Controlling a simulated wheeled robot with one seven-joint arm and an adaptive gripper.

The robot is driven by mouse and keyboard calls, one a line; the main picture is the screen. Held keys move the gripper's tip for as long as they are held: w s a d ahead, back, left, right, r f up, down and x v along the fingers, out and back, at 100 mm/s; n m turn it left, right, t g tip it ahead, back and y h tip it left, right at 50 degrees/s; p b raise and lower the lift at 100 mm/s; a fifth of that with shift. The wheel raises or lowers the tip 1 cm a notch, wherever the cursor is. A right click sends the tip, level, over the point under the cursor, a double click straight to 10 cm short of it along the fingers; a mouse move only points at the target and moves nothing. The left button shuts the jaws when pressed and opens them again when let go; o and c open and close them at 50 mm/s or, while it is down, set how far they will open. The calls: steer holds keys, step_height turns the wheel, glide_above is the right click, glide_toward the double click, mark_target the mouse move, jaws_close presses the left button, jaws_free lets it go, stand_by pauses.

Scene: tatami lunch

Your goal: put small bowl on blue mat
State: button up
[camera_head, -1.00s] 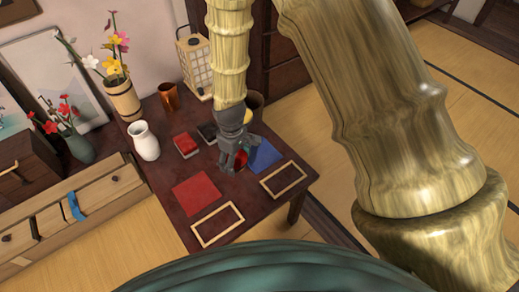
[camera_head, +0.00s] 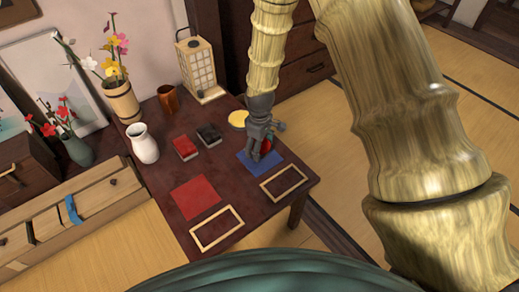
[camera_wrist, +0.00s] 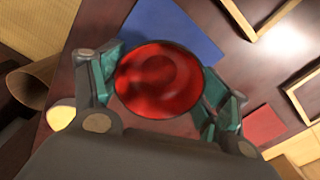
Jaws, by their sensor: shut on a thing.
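The small bowl (camera_wrist: 158,80) is red and round, and in the wrist view it sits between the two fingers of my gripper (camera_wrist: 160,92). My gripper (camera_head: 262,150) is shut on it. In the head view only a bit of the red bowl (camera_head: 267,146) shows beside the fingers. The blue mat (camera_head: 262,163) lies on the dark table, and the gripper and bowl are over its far part. In the wrist view the blue mat (camera_wrist: 185,30) shows beyond the bowl. I cannot tell whether the bowl touches the mat.
A red mat (camera_head: 195,197) and two wooden frames (camera_head: 284,181) (camera_head: 217,228) lie on the table (camera_head: 232,185). A red box (camera_head: 185,147), a black box (camera_head: 209,135), a yellow disc (camera_head: 238,119), a white vase (camera_head: 143,145) and a lantern (camera_head: 199,68) stand farther back.

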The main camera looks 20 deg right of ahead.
steer(key=shift+f, duration=0.7)
steer(key=shift+f, duration=0.15)
steer(key=o, duration=1)
steer(key=shift+o, duration=0.2)
step_height(320, 180, up, 12)
steer(key=p, duration=0.2)
